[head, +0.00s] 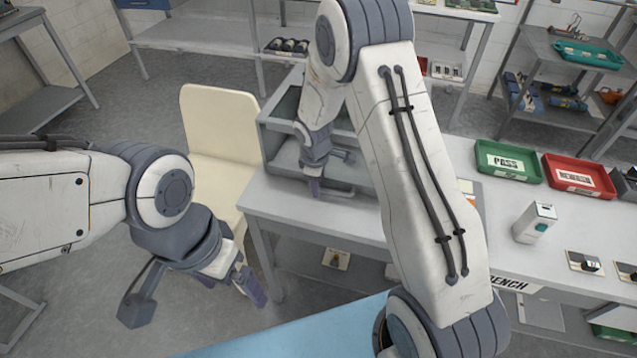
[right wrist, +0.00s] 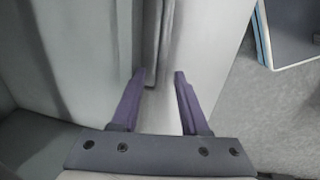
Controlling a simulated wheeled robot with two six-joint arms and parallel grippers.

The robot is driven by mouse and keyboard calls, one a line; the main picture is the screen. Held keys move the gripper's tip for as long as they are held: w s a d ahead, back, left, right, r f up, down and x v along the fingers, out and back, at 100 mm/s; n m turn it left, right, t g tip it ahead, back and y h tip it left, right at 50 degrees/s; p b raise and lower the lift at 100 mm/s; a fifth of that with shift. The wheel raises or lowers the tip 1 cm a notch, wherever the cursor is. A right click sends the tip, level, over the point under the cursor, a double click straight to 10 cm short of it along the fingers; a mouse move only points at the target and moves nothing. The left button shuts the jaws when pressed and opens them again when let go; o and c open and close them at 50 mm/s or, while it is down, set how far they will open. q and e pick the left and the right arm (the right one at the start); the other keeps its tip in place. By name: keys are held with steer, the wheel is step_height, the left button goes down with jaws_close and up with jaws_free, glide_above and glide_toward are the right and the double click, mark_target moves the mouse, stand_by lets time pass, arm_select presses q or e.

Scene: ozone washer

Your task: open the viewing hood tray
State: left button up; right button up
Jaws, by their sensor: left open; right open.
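The grey viewing hood (head: 276,125) stands on the left end of the bench, partly hidden behind my right arm. Its tray (head: 283,160) is at the lower front, with a grey bar handle (head: 347,191) on the face. My right gripper (head: 315,188) points down at this front, near the handle's left end. In the right wrist view its open purple fingers (right wrist: 160,76) lie on either side of the end of the grey handle bar (right wrist: 153,40); I cannot tell whether they touch it. My left gripper (head: 234,284) is open and empty, low in front of the chair.
A cream chair (head: 215,135) stands left of the bench (head: 310,215). A green PASS tray (head: 507,161), a red tray (head: 578,179) and a white dispenser-like device (head: 535,222) sit on the bench's right part. Shelves line the back.

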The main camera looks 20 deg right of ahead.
jaws_close()
stand_by(1.4)
